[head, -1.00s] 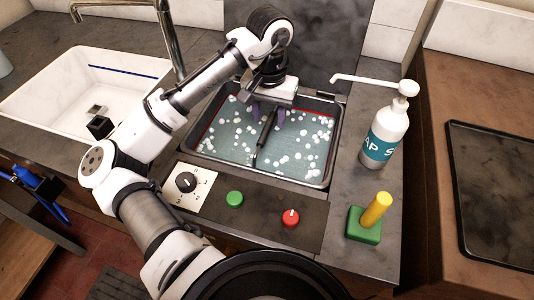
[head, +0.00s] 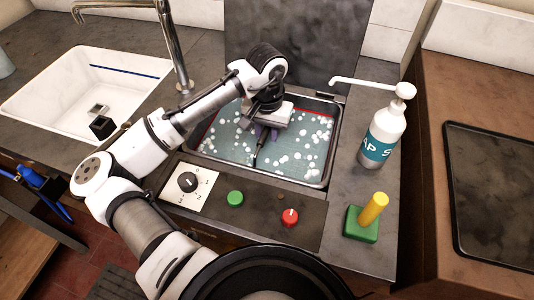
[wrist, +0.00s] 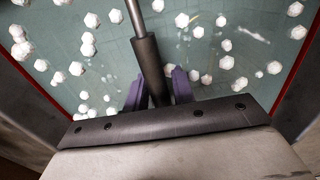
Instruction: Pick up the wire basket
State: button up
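The wire basket shows only as its handle, a thin metal rod with a black sleeve (wrist: 149,65), over the greenish liquid of a steel bath. In the head view the lower part of the handle (head: 259,152) shows below my gripper (head: 266,135). The basket's wire body cannot be made out under the liquid and white foam. In the wrist view my gripper's purple fingers (wrist: 159,92) lie close on both sides of the black sleeve and appear shut on it. My gripper's palm hides the near end of the handle.
The bath's steel rim (head: 262,175) surrounds the handle, with a dark upright panel (head: 295,45) behind. A soap pump bottle (head: 384,135) and a green block with a yellow peg (head: 362,222) stand at right. A dial (head: 187,182), green button (head: 235,198) and red knob (head: 290,217) sit in front.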

grip_shut()
jog(key=shift+r, duration=0.15)
